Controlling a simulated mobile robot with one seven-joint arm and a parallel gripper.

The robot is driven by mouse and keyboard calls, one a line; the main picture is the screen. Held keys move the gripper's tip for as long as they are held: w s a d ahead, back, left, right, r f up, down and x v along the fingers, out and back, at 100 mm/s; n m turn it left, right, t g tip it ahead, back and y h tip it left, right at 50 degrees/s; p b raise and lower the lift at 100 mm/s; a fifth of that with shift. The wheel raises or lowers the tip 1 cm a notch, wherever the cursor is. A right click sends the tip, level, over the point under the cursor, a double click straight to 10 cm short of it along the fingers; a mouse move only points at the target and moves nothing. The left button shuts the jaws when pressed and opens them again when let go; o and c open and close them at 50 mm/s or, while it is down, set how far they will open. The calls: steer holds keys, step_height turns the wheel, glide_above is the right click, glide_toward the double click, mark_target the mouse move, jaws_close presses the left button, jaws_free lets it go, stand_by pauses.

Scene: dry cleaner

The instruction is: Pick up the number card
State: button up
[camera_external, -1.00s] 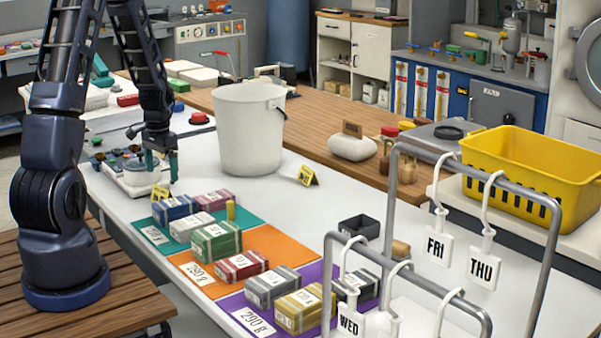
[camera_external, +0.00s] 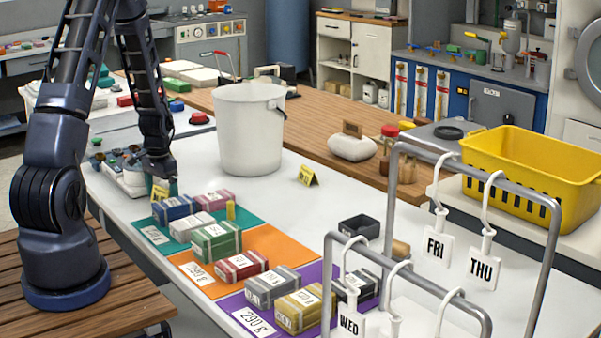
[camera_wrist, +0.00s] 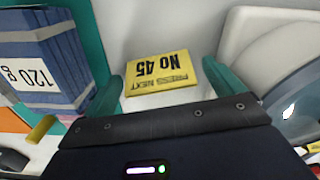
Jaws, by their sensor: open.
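The number card (camera_wrist: 162,73) is a yellow tent card that reads "No 45" and "PRESS NEXT", upside down in the wrist view. It stands on the white tabletop, and in the outside view the card (camera_external: 158,193) is partly hidden by my gripper. My gripper (camera_external: 163,184) is low over the table at the card. In the wrist view the green fingers of my gripper (camera_wrist: 168,86) are open, one to each side of the card. I see no clear contact between fingers and card.
A blue packet marked 120 g (camera_wrist: 40,60) stands close to the left finger. A pale device (camera_wrist: 260,40) is close on the right. Several packets lie on coloured mats (camera_external: 275,243). A white bucket (camera_external: 250,130) and a second yellow card (camera_external: 308,176) stand farther right.

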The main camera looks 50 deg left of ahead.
steer(key=c, duration=1)
steer(key=shift+c, duration=0.2)
steer(key=shift+r, duration=0.15)
